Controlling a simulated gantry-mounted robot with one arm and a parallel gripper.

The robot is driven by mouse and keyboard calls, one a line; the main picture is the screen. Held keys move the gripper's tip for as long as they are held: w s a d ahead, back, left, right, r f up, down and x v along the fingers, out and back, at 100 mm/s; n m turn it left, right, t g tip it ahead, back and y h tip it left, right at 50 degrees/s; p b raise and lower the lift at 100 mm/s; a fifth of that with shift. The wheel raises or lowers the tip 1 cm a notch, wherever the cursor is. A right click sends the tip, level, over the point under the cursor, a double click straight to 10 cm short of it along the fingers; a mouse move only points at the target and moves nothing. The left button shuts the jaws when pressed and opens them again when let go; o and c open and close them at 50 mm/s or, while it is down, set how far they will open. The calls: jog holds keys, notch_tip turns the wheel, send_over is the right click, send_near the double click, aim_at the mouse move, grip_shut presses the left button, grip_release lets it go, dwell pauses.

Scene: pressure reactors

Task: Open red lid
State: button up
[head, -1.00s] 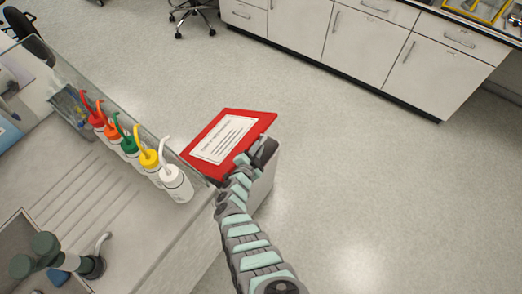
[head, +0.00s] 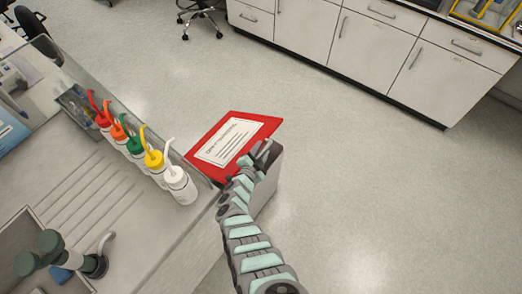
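The red lid (head: 205,145) sits on top of a pale grey bin (head: 267,189) on the floor beside the bench end. It bears a white label with text, and looks slightly tilted, though I cannot tell whether it is raised from the bin. My gripper (head: 265,150) is at the lid's right front edge, above the bin's side. The arm comes up from the bottom of the picture and hides part of the bin. I cannot tell whether the fingers are open or shut, or whether they touch the lid.
Several wash bottles with coloured caps, the white one (head: 181,186) nearest, stand on the bench (head: 130,225) left of the bin. A sink tap (head: 98,262) is at the lower left. White cabinets (head: 370,50) line the back. The floor (head: 400,210) at right is clear.

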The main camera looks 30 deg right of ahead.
jog(key=shift+s+a+r+p, duration=0.25)
jog(key=shift+s+p, duration=0.05)
jog(key=shift+p, duration=0.2)
jog(key=p+v, duration=0.4)
jog(key=v, duration=0.2)
jog(key=shift+s+a, duration=0.2)
jog(key=shift+a, duration=0.1)
